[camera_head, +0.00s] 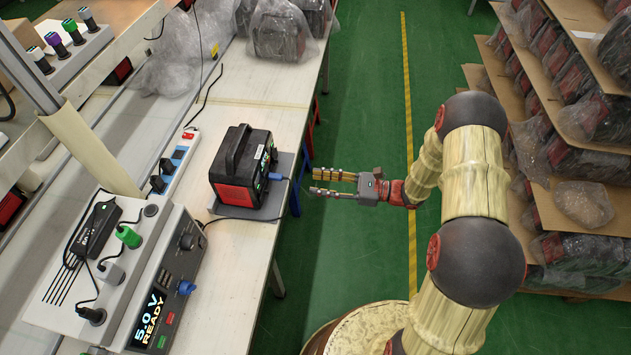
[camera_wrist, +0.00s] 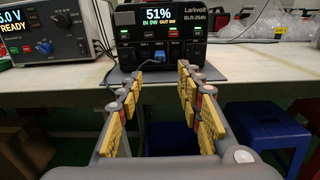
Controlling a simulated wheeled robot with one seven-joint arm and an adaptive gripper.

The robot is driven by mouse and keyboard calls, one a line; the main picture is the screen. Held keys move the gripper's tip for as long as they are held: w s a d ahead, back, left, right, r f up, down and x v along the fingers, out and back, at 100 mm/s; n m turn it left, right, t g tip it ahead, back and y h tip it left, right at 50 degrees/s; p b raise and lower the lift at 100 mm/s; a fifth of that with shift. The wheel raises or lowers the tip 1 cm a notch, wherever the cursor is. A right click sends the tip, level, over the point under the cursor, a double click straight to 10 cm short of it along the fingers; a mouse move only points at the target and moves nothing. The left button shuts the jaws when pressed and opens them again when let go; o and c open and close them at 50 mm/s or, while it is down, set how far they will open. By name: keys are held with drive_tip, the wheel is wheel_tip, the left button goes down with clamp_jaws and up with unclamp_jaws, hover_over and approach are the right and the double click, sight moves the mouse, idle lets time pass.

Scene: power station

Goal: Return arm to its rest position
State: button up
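My gripper (camera_head: 316,182) is at the table's right edge in the head view, just right of the power station and apart from it. In the wrist view its two yellow-padded fingers (camera_wrist: 158,80) are spread with nothing between them. The power station (camera_head: 242,167) is a black and red box with a handle, standing on a grey mat. In the wrist view its front (camera_wrist: 160,30) reads 51%, and a blue plug (camera_wrist: 157,47) sits in a front port. My arm reaches in from the right over the green floor.
A test unit (camera_head: 150,270) showing 5.0 V READY stands on the table (camera_head: 262,100) at the lower left. A power strip (camera_head: 180,160) lies behind the power station. Shelves of wrapped units (camera_head: 575,150) stand on the right. A blue stool (camera_wrist: 268,130) is under the table.

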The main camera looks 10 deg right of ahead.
idle(0.4)
drive_tip(key=s+a+f+n+g+h, duration=0.1)
drive_tip(key=s+a+f+n+g, duration=0.15)
drive_tip(key=s+f+g, duration=0.35)
drive_tip(key=s+d+r+n+g+h, duration=0.35)
drive_tip(key=s+r+n+h, duration=0.35)
drive_tip(key=s, duration=0.4)
drive_tip(key=s+d+r+n+t+h+p, duration=0.1)
drive_tip(key=s+d+r+n+t+h, duration=0.1)
drive_tip(key=d+r+n+h, duration=0.4)
drive_tip(key=s+d+r+n+t+h, duration=0.2)
drive_tip(key=s+r+n, duration=0.15)
drive_tip(key=r, duration=0.55)
wheel_tip(320, 180, up, 12)
drive_tip(key=s+a+n+t+h, duration=0.1)
drive_tip(key=a+n+t, duration=0.1)
drive_tip(key=t, duration=0.3)
drive_tip(key=shift+s+a+r+n+p, duration=0.25)
drive_tip(key=shift+s+n+p, duration=0.1)
drive_tip(key=shift+n, duration=0.15)
drive_tip(key=shift+c, duration=0.8)
